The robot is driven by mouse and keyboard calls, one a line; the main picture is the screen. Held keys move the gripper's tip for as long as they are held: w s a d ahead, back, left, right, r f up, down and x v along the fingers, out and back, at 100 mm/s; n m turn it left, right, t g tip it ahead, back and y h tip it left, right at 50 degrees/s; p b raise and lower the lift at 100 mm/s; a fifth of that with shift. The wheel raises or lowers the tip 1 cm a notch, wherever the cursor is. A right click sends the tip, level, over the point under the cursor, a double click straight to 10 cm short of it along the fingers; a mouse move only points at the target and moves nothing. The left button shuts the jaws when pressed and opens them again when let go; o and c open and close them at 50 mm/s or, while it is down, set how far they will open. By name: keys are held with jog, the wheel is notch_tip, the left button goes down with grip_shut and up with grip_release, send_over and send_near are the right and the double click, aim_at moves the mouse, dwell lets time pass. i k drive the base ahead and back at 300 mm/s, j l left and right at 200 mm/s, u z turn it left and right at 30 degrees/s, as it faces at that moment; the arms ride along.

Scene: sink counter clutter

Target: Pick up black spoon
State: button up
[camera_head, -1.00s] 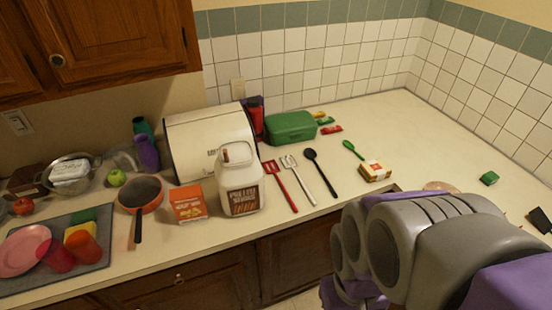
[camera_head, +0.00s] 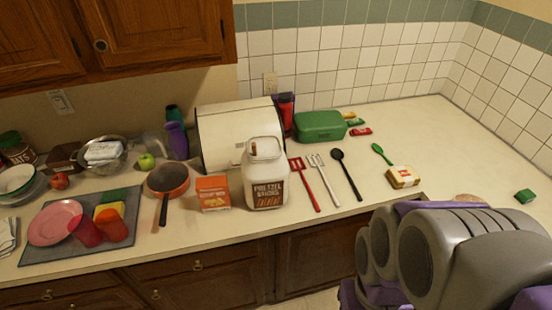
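The black spoon (camera_head: 345,172) lies flat on the counter, its round bowl toward the wall and its handle toward the front edge. A white slotted utensil (camera_head: 322,178) and a red spatula (camera_head: 304,183) lie side by side just left of it. A green spoon (camera_head: 382,154) lies to its right. My arm, grey and purple, fills the lower right of the view, in front of the counter's edge and right of the black spoon. My gripper's fingers cannot be made out, so whether it is open or shut does not show.
A white pretzel jar (camera_head: 265,176) stands left of the utensils, with an orange box (camera_head: 212,192) and a pan (camera_head: 168,180) further left. The counter (camera_head: 440,130) at the back right is mostly clear.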

aim_at(337, 154)
jog(key=i+l+z, duration=0.2)
jog(key=z, duration=0.15)
jog(key=i+l+z, duration=0.1)
jog(key=i+z, duration=0.15)
jog(key=z, duration=0.15)
jog(key=i+z, duration=0.35)
jog(key=k+l, duration=0.05)
jog(key=k, duration=0.05)
